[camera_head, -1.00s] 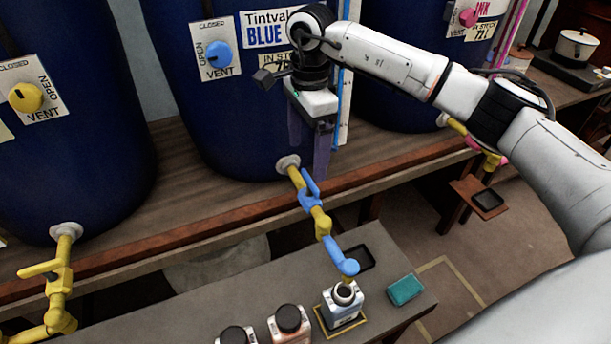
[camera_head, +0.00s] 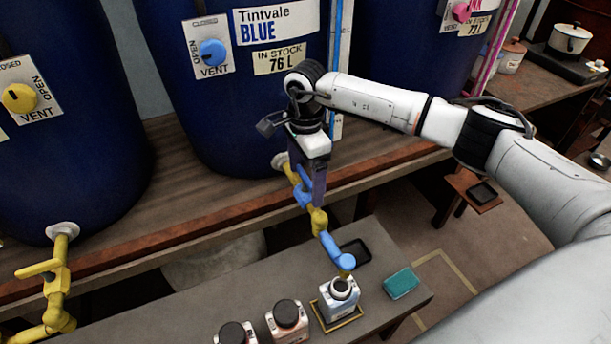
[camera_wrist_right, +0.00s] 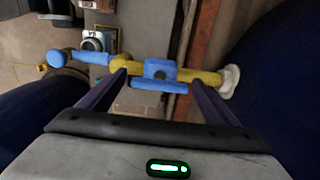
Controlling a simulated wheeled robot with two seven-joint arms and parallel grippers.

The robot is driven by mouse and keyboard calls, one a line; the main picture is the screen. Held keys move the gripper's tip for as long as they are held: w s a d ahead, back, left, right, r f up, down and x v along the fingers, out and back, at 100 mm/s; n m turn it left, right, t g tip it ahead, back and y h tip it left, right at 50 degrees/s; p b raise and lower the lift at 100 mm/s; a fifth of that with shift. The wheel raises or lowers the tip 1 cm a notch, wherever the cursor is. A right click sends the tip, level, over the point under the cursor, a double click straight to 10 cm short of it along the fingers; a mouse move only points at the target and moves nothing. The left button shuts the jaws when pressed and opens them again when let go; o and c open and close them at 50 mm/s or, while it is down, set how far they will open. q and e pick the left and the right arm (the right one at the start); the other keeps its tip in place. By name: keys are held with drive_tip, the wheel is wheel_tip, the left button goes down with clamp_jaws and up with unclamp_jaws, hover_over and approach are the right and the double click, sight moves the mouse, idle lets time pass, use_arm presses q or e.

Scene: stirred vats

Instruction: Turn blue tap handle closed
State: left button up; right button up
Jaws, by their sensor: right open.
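The blue tap handle (camera_head: 301,194) sits on the yellow pipe (camera_head: 319,222) that comes out of the blue vat (camera_head: 235,120). My right gripper (camera_head: 305,190) is open, pointing down at the tap and partly hiding the handle. In the right wrist view the blue handle (camera_wrist_right: 160,84) lies along the pipe, between the two purple fingers (camera_wrist_right: 155,88) of the open gripper. I cannot tell whether a finger touches it. The blue spout (camera_head: 338,252) ends above an open white container (camera_head: 339,299) on the low bench. My left gripper is not in view.
Two dark-capped bottles (camera_head: 288,320) stand left of the container. A teal sponge (camera_head: 401,283) and a dark tray (camera_head: 356,252) lie on the bench. The wooden shelf edge (camera_head: 150,261) runs behind the tap. Another yellow tap (camera_head: 58,290) is at left.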

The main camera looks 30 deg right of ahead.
drive_tip(key=shift+c, duration=0.4)
drive_tip(key=c, duration=1)
